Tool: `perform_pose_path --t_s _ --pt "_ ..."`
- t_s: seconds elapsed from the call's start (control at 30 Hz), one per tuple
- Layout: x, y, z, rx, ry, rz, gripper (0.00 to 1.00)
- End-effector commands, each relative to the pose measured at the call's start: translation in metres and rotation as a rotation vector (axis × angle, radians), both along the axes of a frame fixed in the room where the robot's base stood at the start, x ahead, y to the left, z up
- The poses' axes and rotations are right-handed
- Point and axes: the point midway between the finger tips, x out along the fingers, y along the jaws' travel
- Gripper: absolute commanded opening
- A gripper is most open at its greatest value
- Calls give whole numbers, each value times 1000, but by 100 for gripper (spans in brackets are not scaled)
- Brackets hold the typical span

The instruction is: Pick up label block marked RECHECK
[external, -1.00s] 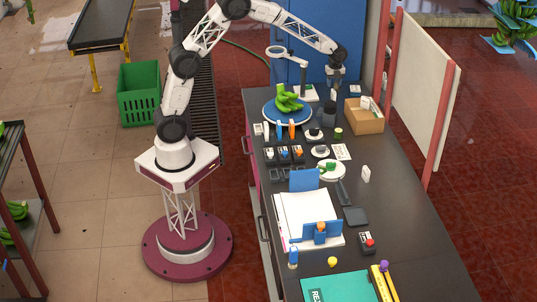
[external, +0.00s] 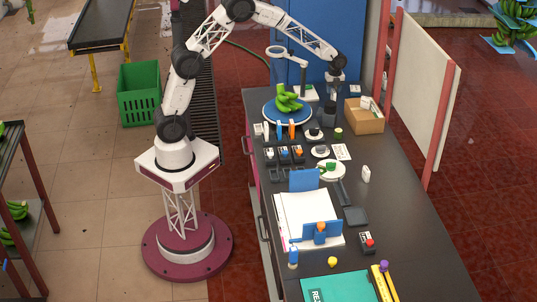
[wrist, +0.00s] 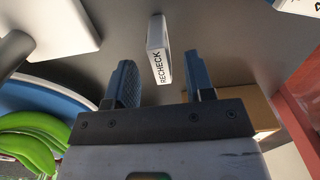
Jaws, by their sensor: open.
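The label block marked RECHECK (wrist: 159,50) is a small white block with dark lettering. In the wrist view it stands out from the dark tabletop, in the gap between my two fingers and beyond their base. My gripper (wrist: 160,72) is open, with a blue-grey finger on each side of the block and clear space on both sides. Nothing is held. In the external view my gripper (external: 334,93) is low over the far part of the table, and I cannot pick out the block there.
Green bananas (external: 288,99) lie on a blue round platform (external: 272,117) left of my gripper. A cardboard box (external: 366,122) stands to the right. Another white label block (external: 355,90) sits near the far edge. A ring-topped stand (external: 302,78) rises close by.

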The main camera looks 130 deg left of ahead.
Motion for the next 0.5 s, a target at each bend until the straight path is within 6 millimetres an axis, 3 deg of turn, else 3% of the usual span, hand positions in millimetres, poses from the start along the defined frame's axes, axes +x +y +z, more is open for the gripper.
perform_pose_path --t_s 0.23,0.5 --pt "0 1 -28 -1 1 0 49" --pt "0 1 -36 -1 1 0 49"
